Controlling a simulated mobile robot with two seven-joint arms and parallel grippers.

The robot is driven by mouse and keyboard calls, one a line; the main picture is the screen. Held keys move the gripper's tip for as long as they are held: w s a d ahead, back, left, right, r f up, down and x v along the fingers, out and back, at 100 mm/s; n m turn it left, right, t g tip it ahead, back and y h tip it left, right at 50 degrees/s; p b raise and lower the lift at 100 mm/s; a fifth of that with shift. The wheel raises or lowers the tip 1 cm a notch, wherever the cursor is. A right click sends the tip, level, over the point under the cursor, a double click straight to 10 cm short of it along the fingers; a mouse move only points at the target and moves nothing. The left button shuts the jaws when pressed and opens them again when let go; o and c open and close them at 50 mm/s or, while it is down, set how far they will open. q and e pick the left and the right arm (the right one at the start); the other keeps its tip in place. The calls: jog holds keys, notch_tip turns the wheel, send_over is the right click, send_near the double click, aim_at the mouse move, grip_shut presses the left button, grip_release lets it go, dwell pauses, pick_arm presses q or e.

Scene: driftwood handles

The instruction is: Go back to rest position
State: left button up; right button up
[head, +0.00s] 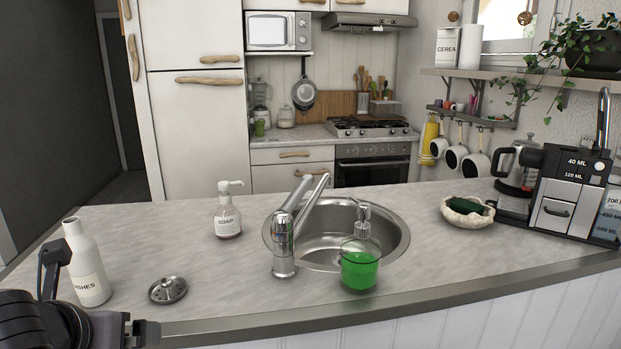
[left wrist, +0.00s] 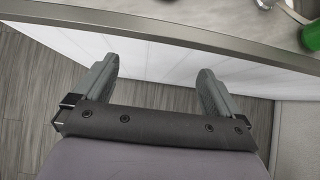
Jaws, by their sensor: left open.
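My left gripper (left wrist: 157,82) is open and empty in the left wrist view. Its two fingers are spread apart over the floor, just in front of the counter's white panelled side. In the head view my left arm comes in at the bottom left corner, and part of the left gripper (head: 140,331) shows by the counter's front edge, below the white bottle. It touches no object that I can see. My right gripper is in neither view.
The counter (head: 150,235) holds a white bottle (head: 88,270), a metal strainer (head: 168,290), a soap dispenser (head: 228,215), a sink (head: 395,240) with faucet (head: 284,245), a green dispenser (head: 359,270), a sponge bowl (head: 467,213) and a coffee machine (head: 560,190). The counter's front edge (left wrist: 190,34) lies close to the gripper.

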pick_arm(q)
jog(key=w+d+f+n+h, duration=0.1)
jog(key=d+f+n+h, duration=0.25)
jog(key=f+n, duration=0.5)
jog(key=w+d+f+n+h, duration=0.15)
jog(key=d+f+n, duration=0.25)
jog(key=f+n, duration=0.4)
jog(key=s+f+n+t, duration=0.1)
jog(key=s+f+n, duration=1.2)
jog(key=f+n, duration=0.1)
jog(key=shift+f+n+t+y, duration=0.35)
jog(key=shift+f+t+y, duration=0.05)
jog(key=shift+f, duration=0.5)
